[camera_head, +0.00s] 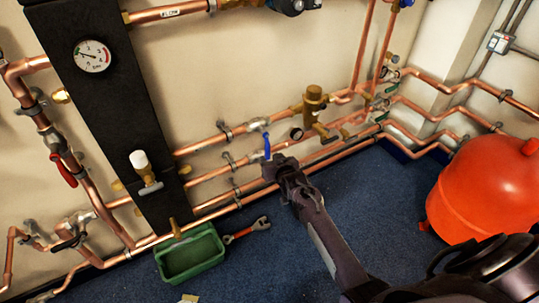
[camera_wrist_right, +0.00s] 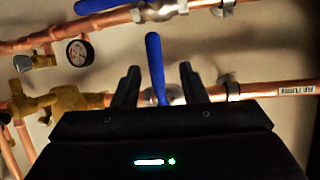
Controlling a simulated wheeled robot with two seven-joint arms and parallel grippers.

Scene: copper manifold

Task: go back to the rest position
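My right gripper (camera_head: 270,163) reaches in from the lower right, in front of the pipes on the wall. In the right wrist view its two fingers (camera_wrist_right: 158,78) stand apart. A blue valve lever (camera_wrist_right: 155,65) shows in the gap between them, with space on both sides. The same blue lever (camera_head: 267,147) shows just above the gripper in the head view. Whether a finger touches it I cannot tell. My left gripper is not in view.
Copper pipes (camera_head: 205,175) run along the wall, with a brass valve (camera_head: 314,103) and a gauge (camera_wrist_right: 79,52). A green tray (camera_head: 190,252) and a wrench (camera_head: 247,230) lie on the blue floor. A red tank (camera_head: 485,190) stands at right. Floor between the wrench and my arm is clear.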

